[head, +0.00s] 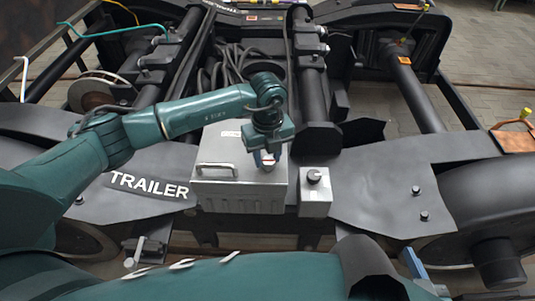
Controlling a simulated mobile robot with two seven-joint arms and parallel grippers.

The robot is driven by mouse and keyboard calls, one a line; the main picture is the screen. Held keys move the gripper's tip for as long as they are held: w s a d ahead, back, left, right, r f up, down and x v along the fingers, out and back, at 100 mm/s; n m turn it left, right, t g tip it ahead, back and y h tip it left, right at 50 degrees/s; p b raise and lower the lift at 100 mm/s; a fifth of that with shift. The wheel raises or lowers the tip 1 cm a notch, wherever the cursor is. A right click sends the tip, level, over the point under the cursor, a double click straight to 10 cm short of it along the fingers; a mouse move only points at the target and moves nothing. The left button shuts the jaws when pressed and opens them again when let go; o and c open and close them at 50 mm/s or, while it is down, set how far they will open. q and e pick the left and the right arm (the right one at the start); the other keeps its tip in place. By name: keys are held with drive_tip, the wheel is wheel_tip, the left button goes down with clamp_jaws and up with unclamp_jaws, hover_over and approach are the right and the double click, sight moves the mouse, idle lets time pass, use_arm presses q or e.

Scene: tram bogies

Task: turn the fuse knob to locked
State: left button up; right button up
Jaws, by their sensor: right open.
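A small grey box (315,199) with a dark round knob (314,176) on top stands right of centre. I cannot read its position or tell whether it is the fuse knob. My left gripper (266,160) points down over the right part of a larger metal box's lid (217,150), left of the small box. It hides what is under it, and its jaws are too small to read. My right gripper (412,265) shows only as a bluish piece at the lower right, mostly hidden, apart from both boxes.
The large box has a handle (216,168) on its front lid edge. The dark bogie frame with a TRAILER plate (149,185) surrounds both boxes. Cables (235,62) lie behind. A wheel housing (488,205) stands at the right.

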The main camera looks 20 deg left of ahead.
use_arm(q)
drive_tip(key=c, duration=0.6)
drive_tip(key=shift+o, duration=0.2)
